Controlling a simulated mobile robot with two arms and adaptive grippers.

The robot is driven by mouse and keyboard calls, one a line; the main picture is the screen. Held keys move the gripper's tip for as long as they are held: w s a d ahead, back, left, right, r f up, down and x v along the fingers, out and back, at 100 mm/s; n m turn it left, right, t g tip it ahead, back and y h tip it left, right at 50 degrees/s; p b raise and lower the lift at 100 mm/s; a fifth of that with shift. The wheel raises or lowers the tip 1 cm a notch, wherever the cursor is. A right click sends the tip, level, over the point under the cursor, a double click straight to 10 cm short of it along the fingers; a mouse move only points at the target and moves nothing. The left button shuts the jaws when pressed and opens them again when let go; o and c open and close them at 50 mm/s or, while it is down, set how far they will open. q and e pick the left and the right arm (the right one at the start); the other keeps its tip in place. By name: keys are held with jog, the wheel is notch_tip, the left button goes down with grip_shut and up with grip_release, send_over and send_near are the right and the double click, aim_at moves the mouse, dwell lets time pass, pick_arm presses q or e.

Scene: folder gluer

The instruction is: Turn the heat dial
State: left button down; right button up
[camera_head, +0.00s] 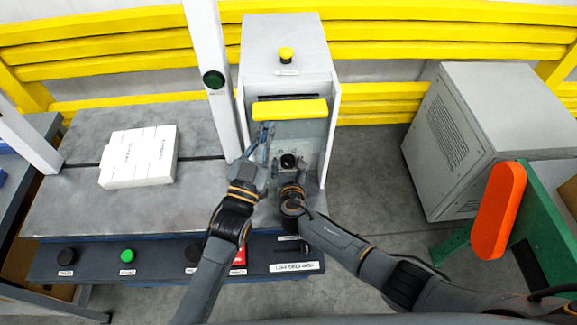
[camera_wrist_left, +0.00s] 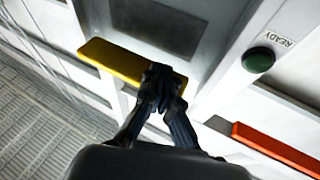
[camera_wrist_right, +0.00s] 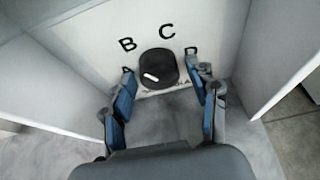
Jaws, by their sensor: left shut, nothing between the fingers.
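The heat dial (camera_head: 288,160) is a round black knob with a white pointer mark, on the white panel inside the machine's recess. In the right wrist view the dial (camera_wrist_right: 160,65) has the letters A, B, C and D around it, and its white mark lies at the lower left, towards A. My right gripper (camera_head: 289,176) is open in front of the dial. In the right wrist view its fingers (camera_wrist_right: 162,85) stand either side of the knob, apart from it. My left gripper (camera_head: 265,132) is shut and empty at the yellow bar (camera_head: 290,110); its fingertips (camera_wrist_left: 160,82) overlap the bar's end.
Side walls flank the dial's recess. A white carton stack (camera_head: 138,157) lies on the grey table at left. Several buttons line the front, including a green one (camera_head: 127,256). A grey cabinet (camera_head: 470,140) and orange guard (camera_head: 497,210) stand at right.

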jog(key=c, duration=0.8)
jog(key=shift+c, duration=0.2)
jog(key=m+y, duration=0.2)
jog(key=m, duration=0.1)
jog(key=shift+d, duration=0.1)
jog(key=m+y, duration=0.2)
jog(key=m, duration=0.1)
jog(key=shift+d+f+m+t, duration=0.1)
jog(key=shift+m+t, duration=0.2)
jog(key=shift+t, duration=0.1)
jog(key=m+t+y, duration=0.1)
jog(key=m+y, duration=0.1)
jog(key=m, duration=0.1)
jog(key=shift+f+m, duration=0.1)
jog(key=shift+m, duration=0.2)
jog(key=m, duration=0.2)
jog(key=m+t, duration=0.1)
jog(key=m, duration=0.1)
jog(key=shift+f+t+y, duration=0.15)
jog(key=shift+t+y, duration=0.15)
jog(key=shift+y, duration=0.1)
jog(key=shift+m, duration=0.4)
